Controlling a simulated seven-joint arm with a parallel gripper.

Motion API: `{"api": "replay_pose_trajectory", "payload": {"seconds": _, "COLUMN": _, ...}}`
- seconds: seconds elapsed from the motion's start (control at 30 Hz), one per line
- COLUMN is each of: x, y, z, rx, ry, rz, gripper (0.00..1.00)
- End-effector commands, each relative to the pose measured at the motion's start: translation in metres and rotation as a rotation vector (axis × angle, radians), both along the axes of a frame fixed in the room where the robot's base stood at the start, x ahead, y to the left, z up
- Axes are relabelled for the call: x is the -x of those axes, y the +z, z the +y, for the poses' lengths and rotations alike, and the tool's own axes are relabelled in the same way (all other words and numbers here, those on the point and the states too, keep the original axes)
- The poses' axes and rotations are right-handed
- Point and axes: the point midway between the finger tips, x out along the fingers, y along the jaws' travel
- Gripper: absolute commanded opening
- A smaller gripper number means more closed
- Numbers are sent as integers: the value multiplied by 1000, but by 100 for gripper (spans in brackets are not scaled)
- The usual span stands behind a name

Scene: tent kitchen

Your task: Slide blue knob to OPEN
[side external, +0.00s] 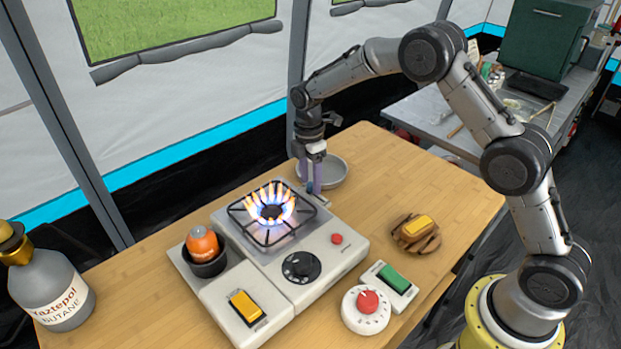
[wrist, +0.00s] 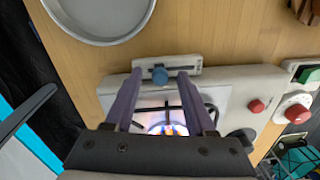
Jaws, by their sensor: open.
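The blue knob (wrist: 160,75) sits on a small pale slider plate (wrist: 186,63) beside the stove's edge. In the wrist view the knob is left of the plate's middle, with a slot running to its right. The plate's lettering is too small to read. My gripper (wrist: 159,78) is open, its two purple fingers on either side of the knob with gaps showing. In the side view my gripper (side external: 314,187) points down at the stove's back corner; the knob (side external: 309,187) is partly hidden by the fingers. I cannot tell whether the fingers touch the plate.
A lit burner (side external: 272,206) with a black grate is close to my fingers. A round metal pan (side external: 334,172) stands just behind. The stove has a black dial (side external: 301,267) and red button (side external: 337,239). An orange item (side external: 202,243) sits in a dark cup.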

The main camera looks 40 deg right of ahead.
Motion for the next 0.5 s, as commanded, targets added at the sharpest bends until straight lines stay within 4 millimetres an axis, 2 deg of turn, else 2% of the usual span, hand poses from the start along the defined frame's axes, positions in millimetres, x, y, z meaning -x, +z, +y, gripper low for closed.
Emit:
{"api": "replay_pose_trajectory", "payload": {"seconds": 0.13, "x": 0, "y": 0, "z": 0, "rx": 0, "ry": 0, "rz": 1, "gripper": 55}}
{"api": "replay_pose_trajectory", "payload": {"seconds": 0.43, "x": 0, "y": 0, "z": 0, "rx": 0, "ry": 0, "rz": 1, "gripper": 1}}
{"api": "replay_pose_trajectory", "payload": {"seconds": 0.5, "x": 0, "y": 0, "z": 0, "rx": 0, "ry": 0, "rz": 1, "gripper": 0}}
